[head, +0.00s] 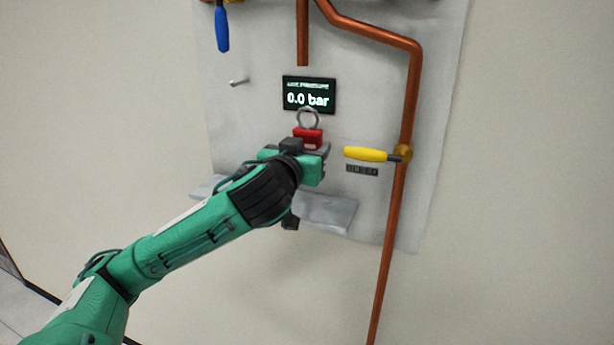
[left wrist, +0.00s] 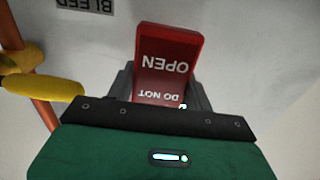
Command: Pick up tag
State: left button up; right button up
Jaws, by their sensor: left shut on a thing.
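In the left wrist view the red tag (left wrist: 168,58) reads "DO NOT OPEN", upside down. My left gripper (head: 312,148) is shut on its lower part; in the left wrist view the grey fingers (left wrist: 160,95) stand on both sides of it. The tag is just below the pressure display in the head view. My right gripper is in neither view.
A display (head: 308,95) reads 0.0 bar. A yellow valve handle (head: 366,154) on a copper pipe (head: 410,100) is close to the right of my gripper. A small peg (head: 238,83) sticks out at upper left, below a blue handle (head: 222,30). A grey shelf (head: 325,212) lies below.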

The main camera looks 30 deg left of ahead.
pick_arm(q)
notch_tip(320, 180, up, 11)
jog(key=shift+f+b, duration=0.2)
jog(key=shift+b, duration=0.7)
jog(key=shift+r, duration=0.95)
jog(key=shift+f, duration=0.1)
